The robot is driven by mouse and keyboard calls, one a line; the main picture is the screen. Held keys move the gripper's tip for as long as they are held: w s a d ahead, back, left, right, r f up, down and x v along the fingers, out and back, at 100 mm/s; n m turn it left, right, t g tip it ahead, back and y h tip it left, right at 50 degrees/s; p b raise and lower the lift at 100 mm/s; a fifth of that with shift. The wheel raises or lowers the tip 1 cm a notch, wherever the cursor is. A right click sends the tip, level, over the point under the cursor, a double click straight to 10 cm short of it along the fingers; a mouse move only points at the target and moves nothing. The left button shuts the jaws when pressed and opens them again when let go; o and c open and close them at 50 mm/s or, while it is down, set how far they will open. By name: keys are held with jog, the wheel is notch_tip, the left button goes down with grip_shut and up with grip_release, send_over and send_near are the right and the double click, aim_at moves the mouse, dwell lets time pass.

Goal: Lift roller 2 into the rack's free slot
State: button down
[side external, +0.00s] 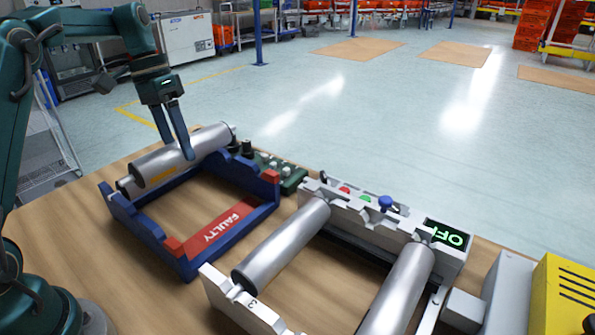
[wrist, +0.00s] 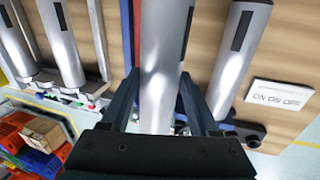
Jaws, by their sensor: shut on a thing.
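My gripper (side external: 188,157) is shut on a silver roller (side external: 208,142) at the far-left side of the blue rack. In the wrist view the held roller (wrist: 163,45) runs between my two fingers (wrist: 158,105). I cannot read a number on it. A second silver roller (side external: 124,187) shows partly below and beside it, mostly hidden. The blue rack (side external: 152,232) has red end blocks and a red plate marked FAULTY (side external: 222,227); its middle is open. Whether the held roller touches the rack is unclear.
A white roller frame (side external: 233,303) marked 3 stands to the right, with two rollers (side external: 283,243) (side external: 402,285) and a display (side external: 446,234) reading OFF. A green button box (side external: 285,178) lies behind the blue rack. A yellow box (side external: 562,295) stands at the right edge.

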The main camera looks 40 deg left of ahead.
jog(key=shift+s+a+f, duration=0.15)
jog(key=shift+a+f, duration=0.25)
jog(key=shift+a, duration=0.1)
jog(key=shift+f, duration=2.25)
jog(key=shift+f, duration=0.2)
jog(key=shift+f, duration=0.4)
jog(key=shift+f, duration=0.55)
jog(key=shift+c, duration=0.2)
grip_release()
jog(key=shift+v, duration=2.6)
